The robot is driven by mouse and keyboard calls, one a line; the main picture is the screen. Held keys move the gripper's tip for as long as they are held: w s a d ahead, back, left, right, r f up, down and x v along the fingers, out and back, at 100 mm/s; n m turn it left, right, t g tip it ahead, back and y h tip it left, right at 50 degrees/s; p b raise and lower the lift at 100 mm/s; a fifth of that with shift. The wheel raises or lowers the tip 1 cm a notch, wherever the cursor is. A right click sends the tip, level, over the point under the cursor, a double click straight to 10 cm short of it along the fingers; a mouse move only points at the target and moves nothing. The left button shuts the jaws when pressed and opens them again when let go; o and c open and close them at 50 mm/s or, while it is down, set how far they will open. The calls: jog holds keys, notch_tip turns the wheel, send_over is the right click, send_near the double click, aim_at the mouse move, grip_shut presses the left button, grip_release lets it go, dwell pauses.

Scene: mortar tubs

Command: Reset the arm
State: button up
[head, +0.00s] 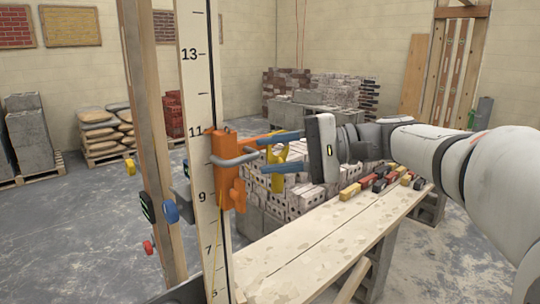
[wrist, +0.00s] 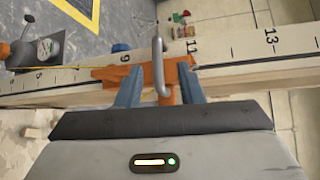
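My gripper (head: 284,153) has two blue fingers held wide apart, with nothing gripped. It is level with an orange clamp-like slider (head: 229,172) on an upright numbered post (head: 197,95), just to the slider's right. The slider has a curved grey handle (head: 236,160) and sits between the 9 and 11 marks. In the wrist view, my gripper (wrist: 160,92) points at the orange slider (wrist: 112,73). The grey handle (wrist: 158,62) shows between the fingers with gaps on both sides; its exact depth between them is unclear.
A plank bench (head: 310,245) stands below the arm, with red, yellow and dark small blocks (head: 380,178) on its far end. Stacked bricks (head: 300,190) stand behind it. A wooden post (head: 150,130) rises left of the numbered one. Open floor lies left.

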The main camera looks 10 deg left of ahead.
jog(key=s+d+f+m+t+h, duration=0.1)
jog(key=s+d+f+h, duration=0.25)
jog(key=f, duration=0.45)
jog(key=s+d+f+t+h, duration=0.1)
jog(key=s+d+f+h, duration=0.2)
jog(key=f, duration=0.4)
jog(key=s+d+f+n+t+h, duration=0.1)
jog(key=s+d+f+h, duration=0.2)
jog(key=d+f+h, duration=0.2)
jog(key=s+d+f+t+h, duration=0.1)
jog(key=s+d+f+h, duration=0.3)
jog(key=d+f, duration=0.5)
jog(key=shift+d+n+h, duration=0.35)
jog(key=shift+d+n, duration=0.05)
jog(key=shift+s, duration=0.1)
